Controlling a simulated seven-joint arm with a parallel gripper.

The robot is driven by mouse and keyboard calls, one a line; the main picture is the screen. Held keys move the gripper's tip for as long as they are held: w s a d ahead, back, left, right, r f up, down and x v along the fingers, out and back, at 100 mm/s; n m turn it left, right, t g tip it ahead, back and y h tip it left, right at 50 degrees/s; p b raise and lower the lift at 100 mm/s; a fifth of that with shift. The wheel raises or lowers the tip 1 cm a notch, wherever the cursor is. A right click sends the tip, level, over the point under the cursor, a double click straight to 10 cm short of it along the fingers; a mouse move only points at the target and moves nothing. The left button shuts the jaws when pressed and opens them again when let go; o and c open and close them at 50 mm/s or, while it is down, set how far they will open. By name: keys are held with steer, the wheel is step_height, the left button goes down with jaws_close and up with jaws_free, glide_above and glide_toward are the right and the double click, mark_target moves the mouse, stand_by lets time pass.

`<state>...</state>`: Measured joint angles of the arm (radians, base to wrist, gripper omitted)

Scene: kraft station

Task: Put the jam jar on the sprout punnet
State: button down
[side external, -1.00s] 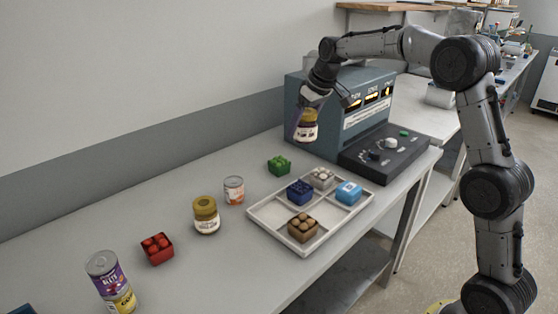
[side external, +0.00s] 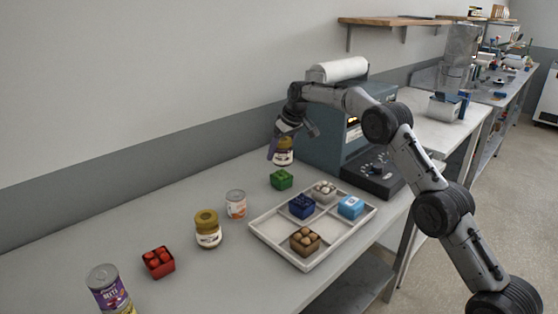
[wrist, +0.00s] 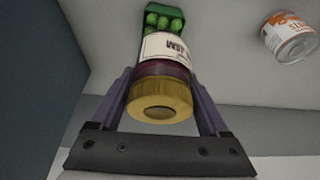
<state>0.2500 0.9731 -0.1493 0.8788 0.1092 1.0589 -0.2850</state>
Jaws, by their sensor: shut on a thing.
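The jam jar (wrist: 165,68), with a gold lid, white label and dark contents, is held between the fingers of my gripper (wrist: 165,95). In the side view my gripper (side external: 279,152) is shut on the jar (side external: 284,146), which hangs above the table just over the sprout punnet. The green sprout punnet (side external: 281,180) stands on the table below the jar, with a small gap showing in the side view. In the wrist view the punnet (wrist: 150,19) shows beyond the jar, which partly hides it.
A divided tray (side external: 262,233) holding several small punnets and boxes is to the right. A tin (side external: 236,204), a gold-lidded jar (side external: 208,230), a red punnet (side external: 158,262) and a beets can (side external: 106,288) stand left. A blue-grey machine (side external: 325,130) stands close behind the gripper.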

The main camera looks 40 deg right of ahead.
mark_target(279, 160)
steer(key=shift+w+d+f, duration=0.1)
steer(key=shift+w+f, duration=0.2)
steer(key=shift+f, duration=1.55)
steer(key=shift+f, duration=0.1)
jaws_free()
steer(key=shift+f, duration=0.15)
